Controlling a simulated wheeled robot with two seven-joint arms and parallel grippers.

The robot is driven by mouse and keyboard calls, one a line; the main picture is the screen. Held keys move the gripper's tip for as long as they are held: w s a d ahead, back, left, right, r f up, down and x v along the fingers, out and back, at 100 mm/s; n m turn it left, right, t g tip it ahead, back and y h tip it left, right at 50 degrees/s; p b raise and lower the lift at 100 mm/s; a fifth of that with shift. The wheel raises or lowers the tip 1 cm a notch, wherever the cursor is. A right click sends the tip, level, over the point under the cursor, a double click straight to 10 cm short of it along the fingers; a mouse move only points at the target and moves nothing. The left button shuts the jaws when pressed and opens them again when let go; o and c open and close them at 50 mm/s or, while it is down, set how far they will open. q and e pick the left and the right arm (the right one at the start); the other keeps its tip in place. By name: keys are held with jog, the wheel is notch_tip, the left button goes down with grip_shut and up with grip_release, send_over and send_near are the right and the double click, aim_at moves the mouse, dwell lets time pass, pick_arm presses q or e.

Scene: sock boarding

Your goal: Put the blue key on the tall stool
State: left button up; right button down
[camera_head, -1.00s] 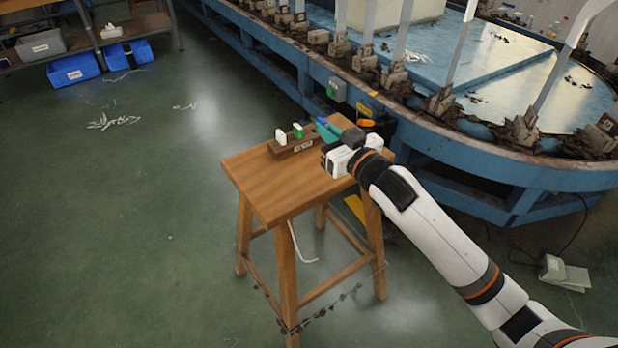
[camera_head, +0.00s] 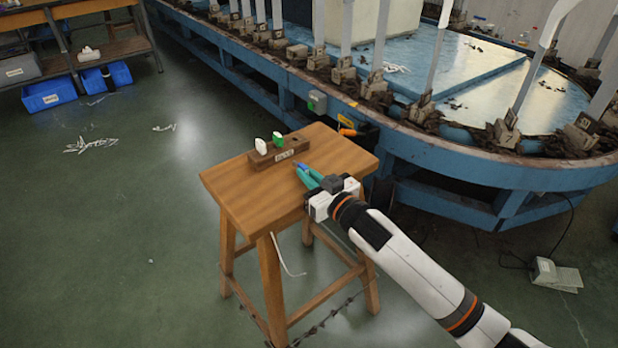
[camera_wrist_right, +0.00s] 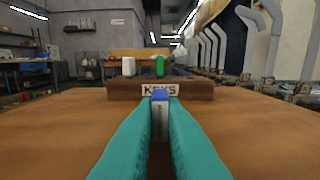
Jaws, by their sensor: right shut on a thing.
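My right gripper (camera_head: 306,176) has teal fingers shut on the blue key (camera_head: 300,168). It holds the key low over the wooden stool (camera_head: 240,190), in front of the dark key block. In the right wrist view the blue key (camera_wrist_right: 160,98) stands out between the teal fingertips (camera_wrist_right: 160,112), in front of the block's label. I cannot tell whether the key touches the stool top. My left gripper is not in view.
The dark block (camera_head: 290,152) labelled KEYS sits on the stool and carries a white key (camera_head: 261,146) and a green key (camera_head: 279,142). A blue machine frame (camera_head: 450,165) stands behind. The stool top's left and front are clear.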

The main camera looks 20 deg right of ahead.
jog(key=c, duration=1.9)
grip_release()
jog(key=shift+f, duration=0.1)
jog(key=o, duration=0.4)
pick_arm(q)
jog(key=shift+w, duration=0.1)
